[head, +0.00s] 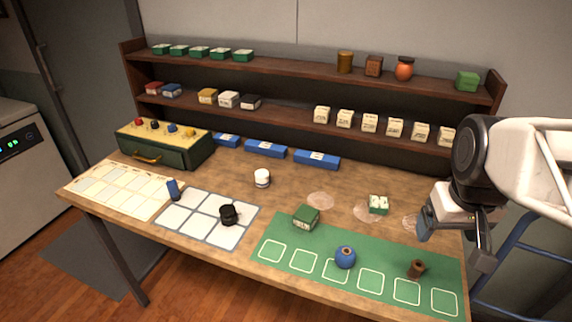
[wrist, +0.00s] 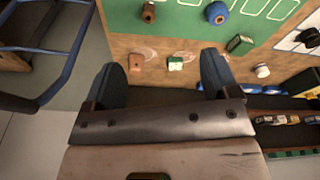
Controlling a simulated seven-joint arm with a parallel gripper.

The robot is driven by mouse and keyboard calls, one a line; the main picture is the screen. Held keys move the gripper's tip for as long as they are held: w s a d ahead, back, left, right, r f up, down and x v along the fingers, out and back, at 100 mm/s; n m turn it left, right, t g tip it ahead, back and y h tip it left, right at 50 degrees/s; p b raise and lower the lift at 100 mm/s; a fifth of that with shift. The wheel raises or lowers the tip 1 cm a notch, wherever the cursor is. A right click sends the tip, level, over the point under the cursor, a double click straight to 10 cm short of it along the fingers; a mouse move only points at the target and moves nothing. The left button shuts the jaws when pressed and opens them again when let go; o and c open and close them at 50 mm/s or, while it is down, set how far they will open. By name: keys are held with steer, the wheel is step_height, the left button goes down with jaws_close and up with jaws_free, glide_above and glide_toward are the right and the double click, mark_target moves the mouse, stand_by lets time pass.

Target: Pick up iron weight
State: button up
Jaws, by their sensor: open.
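A small dark, rounded object with a knob on top, which looks like the iron weight (head: 228,214), stands on the white gridded mat (head: 190,222) left of the table's middle. It also shows at the right edge of the wrist view (wrist: 309,38). My gripper (head: 453,236) is open and empty at the right end of the table, far to the right of the weight. In the wrist view, its two dark blue fingers (wrist: 163,72) are spread wide, with nothing held between them.
A green mat (head: 285,243) bears a blue round jar (head: 345,257) and a brown cylinder (head: 416,269). A green box (head: 306,217), white-topped jar (head: 262,178) and blue cylinder (head: 173,190) stand nearby. A stocked shelf (head: 300,112) and green drawer box (head: 180,152) line the back.

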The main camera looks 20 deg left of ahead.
steer(key=w+a+f+n, duration=0.1)
steer(key=w+a+n, duration=0.3)
steer(key=w+a, duration=0.55)
steer(key=n+g, duration=0.2)
steer(key=n, duration=0.8)
glide_above(227, 209)
steer(key=f, duration=1.6)
steer(key=shift+d+f, duration=0.3)
steer(key=shift+d, duration=0.05)
steer(key=shift+s+a+f, duration=0.1)
steer(key=shift+a+f, duration=0.05)
steer(key=shift+a, duration=0.1)
steer(key=shift+f, duration=1.3)
